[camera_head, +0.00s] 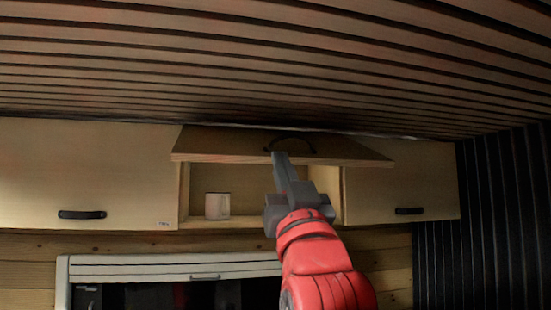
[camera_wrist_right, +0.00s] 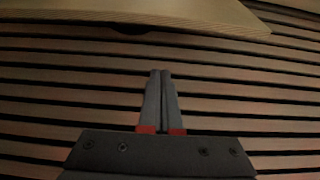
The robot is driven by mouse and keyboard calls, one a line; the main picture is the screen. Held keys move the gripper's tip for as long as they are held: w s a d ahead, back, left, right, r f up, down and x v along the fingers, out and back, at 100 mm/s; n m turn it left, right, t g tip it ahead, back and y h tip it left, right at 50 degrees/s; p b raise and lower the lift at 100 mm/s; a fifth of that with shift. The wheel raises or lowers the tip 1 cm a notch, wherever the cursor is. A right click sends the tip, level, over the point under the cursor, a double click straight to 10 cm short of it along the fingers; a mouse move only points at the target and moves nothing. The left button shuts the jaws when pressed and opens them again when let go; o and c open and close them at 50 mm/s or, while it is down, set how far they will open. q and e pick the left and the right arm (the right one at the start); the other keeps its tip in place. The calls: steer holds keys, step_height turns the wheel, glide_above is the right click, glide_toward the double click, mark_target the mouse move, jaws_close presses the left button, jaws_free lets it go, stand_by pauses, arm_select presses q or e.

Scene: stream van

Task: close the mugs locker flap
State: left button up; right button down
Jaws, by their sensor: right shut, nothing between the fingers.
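The mugs locker flap (camera_head: 225,143) is a pale wooden panel, swung up and open, with a dark curved handle (camera_head: 291,140) on its face. The open locker under it holds a white mug (camera_head: 217,205) at the left. My right gripper (camera_head: 280,155) is shut and empty; in the head view its tips overlap the flap near the handle. In the right wrist view the shut fingers (camera_wrist_right: 161,75) point toward the flap's edge (camera_wrist_right: 150,20), with a gap showing between them. Part of the locker's inside is hidden behind my right gripper. My left gripper is not in view.
Closed lockers stand at the left (camera_head: 80,170) and right (camera_head: 400,180), each with a dark handle. A slatted wooden ceiling (camera_head: 250,60) is close above the flap. A white-framed shutter (camera_head: 160,268) is below, and a dark ribbed wall (camera_head: 490,220) is at the right.

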mark_target(270, 154)
steer(key=p+x, duration=0.5)
steer(key=x, duration=0.5)
steer(key=f, duration=0.2)
steer(key=w+f+p, duration=0.1)
steer(key=f, duration=0.1)
steer(key=shift+a, duration=0.1)
steer(key=shift+f, duration=0.15)
